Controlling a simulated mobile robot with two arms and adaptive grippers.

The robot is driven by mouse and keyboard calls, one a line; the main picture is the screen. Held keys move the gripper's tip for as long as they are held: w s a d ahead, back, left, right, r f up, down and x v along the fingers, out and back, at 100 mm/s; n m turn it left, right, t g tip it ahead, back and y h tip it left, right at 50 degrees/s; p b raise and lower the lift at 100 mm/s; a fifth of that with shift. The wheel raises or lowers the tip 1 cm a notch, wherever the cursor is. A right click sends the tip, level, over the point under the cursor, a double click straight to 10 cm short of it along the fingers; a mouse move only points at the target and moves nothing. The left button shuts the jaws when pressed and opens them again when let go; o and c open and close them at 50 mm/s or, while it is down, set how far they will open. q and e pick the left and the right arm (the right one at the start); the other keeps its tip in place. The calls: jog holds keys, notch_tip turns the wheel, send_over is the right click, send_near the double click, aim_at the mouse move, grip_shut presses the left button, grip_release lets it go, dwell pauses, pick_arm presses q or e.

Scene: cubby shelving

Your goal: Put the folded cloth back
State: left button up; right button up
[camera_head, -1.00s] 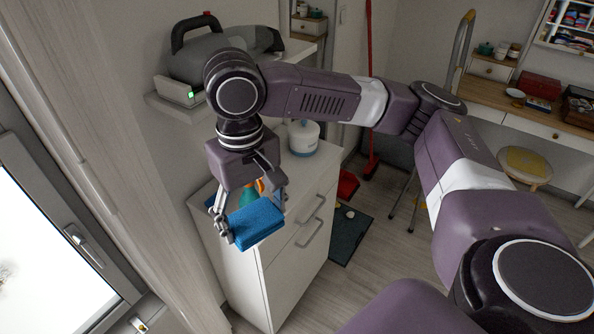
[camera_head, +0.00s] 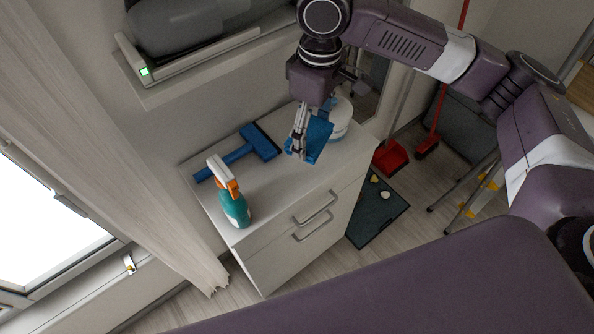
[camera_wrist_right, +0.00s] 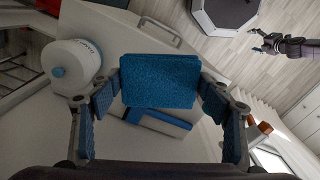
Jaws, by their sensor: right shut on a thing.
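The folded cloth (camera_head: 319,139) is blue. My right gripper (camera_head: 308,137) is shut on it and holds it over the right part of the white cabinet top (camera_head: 290,183). In the right wrist view the cloth (camera_wrist_right: 160,82) sits flat and square between the two fingers. A small gap to the cabinet top seems to show, but I cannot tell its height. In the right wrist view a small dark gripper (camera_wrist_right: 264,43), likely my left, shows at the upper right; its jaws are too small to read.
A wall shelf (camera_head: 190,68) overhangs behind. The front middle of the cabinet top is clear.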

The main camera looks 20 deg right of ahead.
jog(key=f+n, duration=0.1)
jog(key=w+a+f+n, duration=0.1)
jog(key=n, duration=0.1)
jog(key=w+f+n, duration=0.1)
jog(key=n, duration=0.1)
jog(key=shift+a, duration=0.4)
notch_tip(320, 180, down, 4)
jog(key=w+n, duration=0.2)
jog(key=n, duration=0.4)
jog(key=n+p, duration=0.2)
send_over(295, 175)
notch_tip(295, 175, down, 7)
jog(key=shift+r, duration=0.15)
notch_tip(295, 175, down, 4)
jog(key=shift+r+p, duration=0.15)
jog(key=shift+p, duration=0.2)
pick_arm(q)
jog(key=r, duration=0.1)
jog(key=a+r, duration=0.1)
jog(key=shift+s+r, duration=0.15)
jog(key=shift+r, duration=0.2)
pick_arm(e)
jog(key=shift+f, duration=0.3)
